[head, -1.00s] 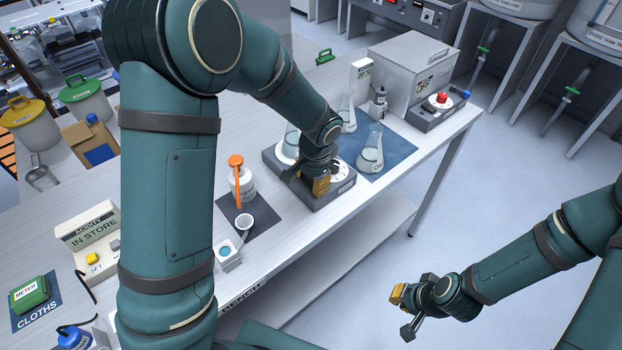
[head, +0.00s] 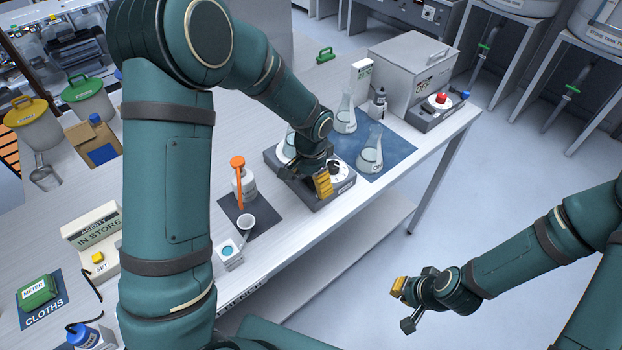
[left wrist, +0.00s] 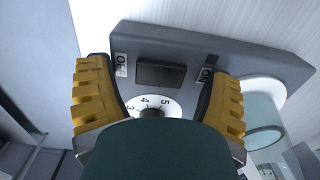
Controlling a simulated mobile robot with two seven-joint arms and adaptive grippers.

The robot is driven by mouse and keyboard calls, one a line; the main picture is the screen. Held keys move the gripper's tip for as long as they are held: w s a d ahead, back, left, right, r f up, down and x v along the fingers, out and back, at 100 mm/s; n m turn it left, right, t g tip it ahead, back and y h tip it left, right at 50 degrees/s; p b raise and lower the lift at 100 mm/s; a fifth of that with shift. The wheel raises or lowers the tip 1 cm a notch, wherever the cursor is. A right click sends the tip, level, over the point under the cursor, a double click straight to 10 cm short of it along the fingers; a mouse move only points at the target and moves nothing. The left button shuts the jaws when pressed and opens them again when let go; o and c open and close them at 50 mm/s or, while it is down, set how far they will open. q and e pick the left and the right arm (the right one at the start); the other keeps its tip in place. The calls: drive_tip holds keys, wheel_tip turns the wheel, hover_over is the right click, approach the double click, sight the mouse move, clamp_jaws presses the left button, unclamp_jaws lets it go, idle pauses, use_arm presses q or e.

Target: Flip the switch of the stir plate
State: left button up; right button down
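The grey stir plate (head: 340,192) stands near the table's front edge, partly hidden by my left arm. In the left wrist view the stir plate (left wrist: 185,42) shows a dark rocker switch (left wrist: 161,75) between an OFF label (left wrist: 120,66) and an ON label (left wrist: 207,77). Which side of the switch is pressed I cannot tell. A numbered white dial (left wrist: 152,104) is partly covered by my own dark part. My left gripper (left wrist: 160,80) is open, with yellow fingers apart on either side of the switch; contact is unclear. My right gripper (head: 404,308) is open and empty, beyond the table's front edge.
Flasks (head: 371,155) stand on a blue mat (head: 394,144) right of the stir plate. An orange-topped bottle (head: 243,183) and a small cup (head: 246,224) are to its left. A device with a red knob (head: 440,98) is at the far right.

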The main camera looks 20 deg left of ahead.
sight(312, 183)
use_arm(q)
wheel_tip(312, 183, up, 12)
idle(0.7)
drive_tip(key=shift+d, duration=0.1)
